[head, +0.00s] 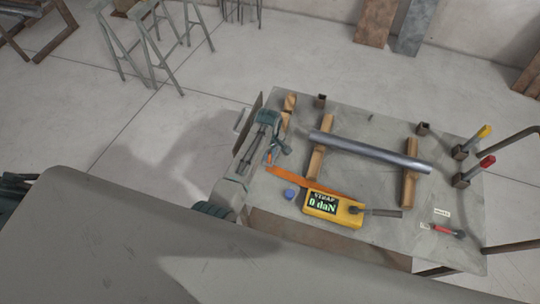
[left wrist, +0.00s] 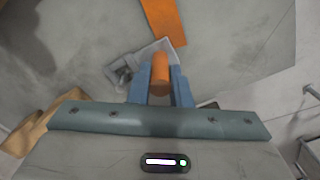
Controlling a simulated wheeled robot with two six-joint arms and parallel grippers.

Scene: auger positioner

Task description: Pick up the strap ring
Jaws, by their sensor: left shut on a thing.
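My left gripper (head: 272,152) is over the left part of the workbench. Its blue fingers are shut on an orange rounded piece (left wrist: 160,72), which I take to be the strap ring. A grey metal frame (left wrist: 168,44) shows just beyond the fingertips; how it joins the orange piece is hidden. The orange strap (head: 312,181) lies on the bench from near the gripper to the yellow strap gauge (head: 333,208), which reads 0 daN. The strap also shows at the top of the left wrist view (left wrist: 163,18). My right gripper is not in view.
A grey metal tube (head: 370,151) rests across two wooden blocks (head: 316,150) on the workbench (head: 385,235). A blue knob (head: 289,194) is left of the gauge. Clamps with yellow and red handles (head: 487,161) stand at the right edge. A red-handled tool (head: 447,230) lies front right.

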